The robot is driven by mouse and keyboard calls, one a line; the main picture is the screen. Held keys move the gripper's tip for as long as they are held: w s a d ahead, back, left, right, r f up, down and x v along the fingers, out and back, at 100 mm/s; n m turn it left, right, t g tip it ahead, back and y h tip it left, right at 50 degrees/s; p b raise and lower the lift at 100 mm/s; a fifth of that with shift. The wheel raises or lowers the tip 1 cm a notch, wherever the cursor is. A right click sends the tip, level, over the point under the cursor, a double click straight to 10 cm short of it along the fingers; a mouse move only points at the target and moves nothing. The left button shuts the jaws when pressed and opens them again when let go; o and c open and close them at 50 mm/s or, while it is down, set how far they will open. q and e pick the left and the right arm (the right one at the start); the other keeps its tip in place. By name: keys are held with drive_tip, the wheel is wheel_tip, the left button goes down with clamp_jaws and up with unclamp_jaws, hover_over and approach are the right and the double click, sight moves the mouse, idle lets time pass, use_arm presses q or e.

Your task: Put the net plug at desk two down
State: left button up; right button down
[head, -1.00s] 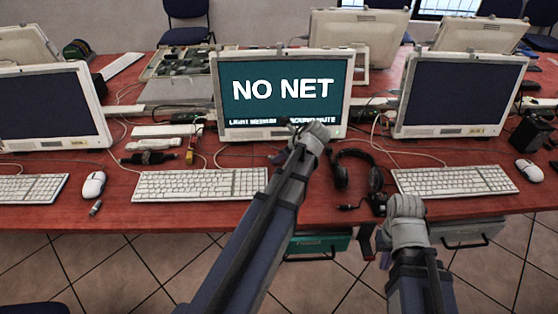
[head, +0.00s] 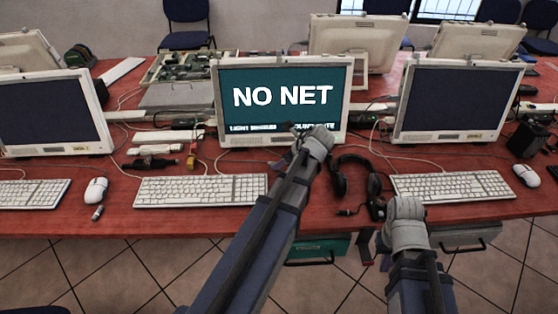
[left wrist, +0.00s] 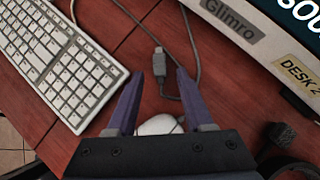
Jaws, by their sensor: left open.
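A grey plug (left wrist: 160,62) on a grey cable lies on the red desk in the left wrist view, in front of the monitor labelled DESK 2. It may be the net plug. My left gripper (left wrist: 160,78) is open, its purple fingers on either side of the plug with gaps at both sides. In the head view my left gripper (head: 299,132) is low in front of the NO NET monitor (head: 283,97), and the plug is hidden there. My right gripper (head: 376,250) is at the desk's front edge. Its fingers are mostly hidden.
A keyboard (head: 200,190) lies left of my left arm. A black headset (head: 341,183) lies close to its right. A white mouse (left wrist: 158,125) shows behind my left fingers in the wrist view. Another keyboard (head: 452,185) and monitor (head: 461,101) stand at right.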

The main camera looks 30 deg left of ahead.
use_arm(q)
drive_tip(key=p+v, duration=0.6)
drive_tip(key=v, duration=0.4)
drive_tip(key=shift+p, duration=0.4)
drive_tip(key=s+d+f+n+g+h, duration=0.1)
drive_tip(key=s+d+f+n+h, duration=0.1)
drive_tip(key=s+d+n, duration=0.5)
drive_tip(key=s+d+f+n+g+h, duration=0.1)
drive_tip(key=s+d+n+h, duration=0.3)
drive_tip(key=s+d+n, duration=0.4)
drive_tip(key=d+f+n, duration=0.1)
drive_tip(key=d+n, duration=0.1)
drive_tip(key=d, duration=0.5)
drive_tip(key=shift+f, duration=0.2)
drive_tip(key=shift+r, duration=0.1)
